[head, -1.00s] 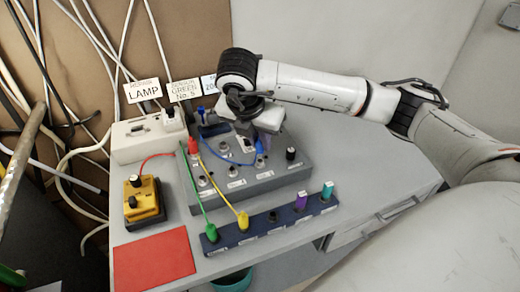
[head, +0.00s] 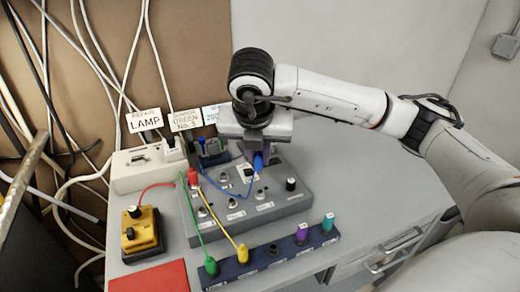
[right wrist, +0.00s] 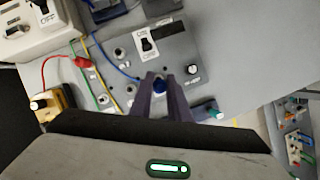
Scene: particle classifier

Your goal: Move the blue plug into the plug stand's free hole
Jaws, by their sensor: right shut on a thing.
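The blue plug (head: 258,163) is above the right part of the grey console (head: 290,206). My right gripper (head: 254,158) is shut on it; in the right wrist view the blue plug (right wrist: 159,86) shows between the two purple fingers. I cannot tell whether its tip is clear of the console. The plug stand (head: 216,282) is a dark blue bar in front of the console. It holds green, yellow, purple and teal plugs. Its free hole (head: 273,250) lies between the yellow plug (head: 243,254) and purple plug (head: 302,234). My left gripper is not in view.
A red plug (head: 193,178) and green, yellow and blue cables cross the console's left part. A black knob (head: 290,184) stands to the right. A yellow box (head: 141,234), a red mat (head: 150,278) and a white switch box (head: 140,170) lie left. The table's right side is clear.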

